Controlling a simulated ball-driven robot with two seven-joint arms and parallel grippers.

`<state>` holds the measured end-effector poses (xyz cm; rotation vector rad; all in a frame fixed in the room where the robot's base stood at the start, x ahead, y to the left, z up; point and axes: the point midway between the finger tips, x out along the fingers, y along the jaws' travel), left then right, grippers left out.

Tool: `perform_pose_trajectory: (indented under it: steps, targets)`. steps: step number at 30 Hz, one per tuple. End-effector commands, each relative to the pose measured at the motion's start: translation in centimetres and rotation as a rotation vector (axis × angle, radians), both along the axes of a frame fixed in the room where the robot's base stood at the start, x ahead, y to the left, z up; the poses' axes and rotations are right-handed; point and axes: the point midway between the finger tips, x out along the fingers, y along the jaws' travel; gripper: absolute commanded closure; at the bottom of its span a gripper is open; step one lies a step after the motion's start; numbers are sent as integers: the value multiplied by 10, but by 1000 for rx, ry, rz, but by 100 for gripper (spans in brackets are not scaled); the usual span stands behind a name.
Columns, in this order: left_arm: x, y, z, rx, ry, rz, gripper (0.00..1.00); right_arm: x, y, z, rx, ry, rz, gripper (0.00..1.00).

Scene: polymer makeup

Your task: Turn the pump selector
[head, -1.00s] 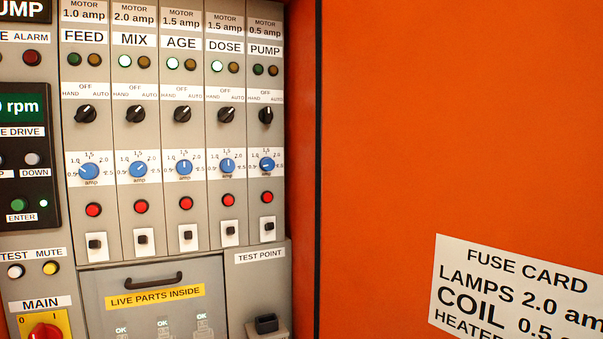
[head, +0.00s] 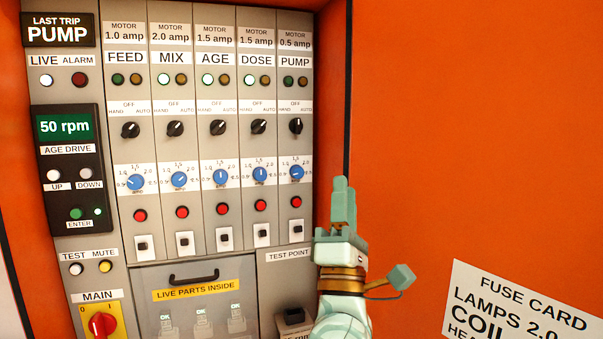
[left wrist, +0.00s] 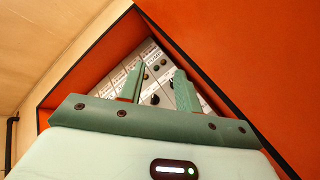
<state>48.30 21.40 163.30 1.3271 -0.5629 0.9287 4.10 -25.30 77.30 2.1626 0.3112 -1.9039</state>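The pump selector (head: 296,126) is a black rotary knob in the PUMP column, the rightmost of the panel. Its pointer stands upright at OFF, between HAND and AUTO. My left gripper (head: 342,184) is below and right of the knob, in front of the cabinet's right edge, apart from the knob. The left wrist view shows its two fingers (left wrist: 159,72) spread with nothing between them. Black knobs show beyond the fingers there, too small to tell which is which. My right gripper is in neither view.
The FEED (head: 130,130), MIX, AGE and DOSE selectors point toward AUTO. Blue dials and red buttons sit below. The PUMP lamps (head: 296,80) are dark. An orange door (head: 450,130) with a fuse card (head: 515,305) stands at the right. The main switch (head: 102,325) is at lower left.

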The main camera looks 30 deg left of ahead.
Motion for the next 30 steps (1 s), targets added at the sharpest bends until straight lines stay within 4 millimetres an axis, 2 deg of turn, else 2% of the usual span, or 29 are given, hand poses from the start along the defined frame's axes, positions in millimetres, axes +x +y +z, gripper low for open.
perform_pose_trajectory:
  steps: [1, 3, 6, 9, 12, 17, 30]
  targets:
    - [4, 16, 22, -195, -74, -66, 66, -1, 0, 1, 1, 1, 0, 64]
    - [12, 37, 37, -469, -147, -161, 66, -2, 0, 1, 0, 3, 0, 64]
    - [27, 51, 45, -767, -199, -274, 66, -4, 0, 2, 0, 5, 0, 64]
    - [39, 53, 47, -954, -213, -346, 66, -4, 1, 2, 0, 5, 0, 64]
    - [46, 54, 47, -1038, -215, -376, 66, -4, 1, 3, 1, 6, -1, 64]
    - [57, 66, 55, -1052, -215, -379, 66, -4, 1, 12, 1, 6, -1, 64]
    - [120, 142, 98, -1049, -215, -375, 66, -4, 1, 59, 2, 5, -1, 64]
